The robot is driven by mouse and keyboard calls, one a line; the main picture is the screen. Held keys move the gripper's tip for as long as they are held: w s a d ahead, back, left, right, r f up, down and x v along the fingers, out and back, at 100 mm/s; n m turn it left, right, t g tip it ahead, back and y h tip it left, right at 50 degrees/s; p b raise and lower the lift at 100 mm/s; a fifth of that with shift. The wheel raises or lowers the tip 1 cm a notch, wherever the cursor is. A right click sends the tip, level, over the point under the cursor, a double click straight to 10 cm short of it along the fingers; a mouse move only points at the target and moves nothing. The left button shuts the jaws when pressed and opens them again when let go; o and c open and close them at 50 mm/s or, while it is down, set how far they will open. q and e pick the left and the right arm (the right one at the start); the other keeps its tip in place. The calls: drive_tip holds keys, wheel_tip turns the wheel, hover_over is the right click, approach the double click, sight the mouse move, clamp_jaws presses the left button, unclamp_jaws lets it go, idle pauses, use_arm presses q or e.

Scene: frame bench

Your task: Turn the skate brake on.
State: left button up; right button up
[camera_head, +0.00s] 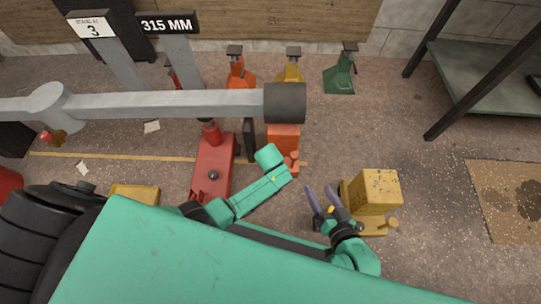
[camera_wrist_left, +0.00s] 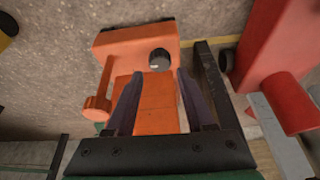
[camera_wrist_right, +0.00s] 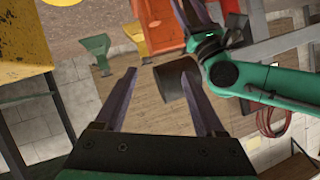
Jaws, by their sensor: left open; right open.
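An orange skate (camera_head: 283,136) with a side lever ending in a round pad (camera_head: 291,158) stands on the floor below the grey beam's end. In the left wrist view the orange skate (camera_wrist_left: 145,95) shows a black knob (camera_wrist_left: 159,60) and its lever (camera_wrist_left: 98,107) at left. My left gripper (camera_wrist_left: 160,73) is open over it, with nothing held; contact cannot be told. In the head view its fingers are hidden. A yellow skate-like block (camera_head: 377,192) with a side lever (camera_head: 392,223) stands at right. My right gripper (camera_head: 322,190) is open and empty, left of it.
The grey beam (camera_head: 180,104) crosses above the floor. A red jack (camera_head: 214,165) stands left of the orange skate. Orange, yellow and green (camera_head: 340,75) stands line the wall. A metal shelf (camera_head: 475,75) stands far right.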

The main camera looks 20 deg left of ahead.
use_arm(q)
drive_tip(key=p+v, duration=0.5)
drive_tip(key=v, duration=0.5)
use_arm(e)
drive_tip(key=s+d+r+n+g+h, duration=0.1)
drive_tip(key=d+r+g+h, duration=0.1)
drive_tip(key=d+r+g, duration=0.3)
drive_tip(key=shift+d+r+h, duration=0.4)
drive_tip(key=shift+d+r, duration=0.25)
drive_tip(key=shift+d, duration=0.1)
use_arm(q)
drive_tip(key=shift+s+r, duration=0.1)
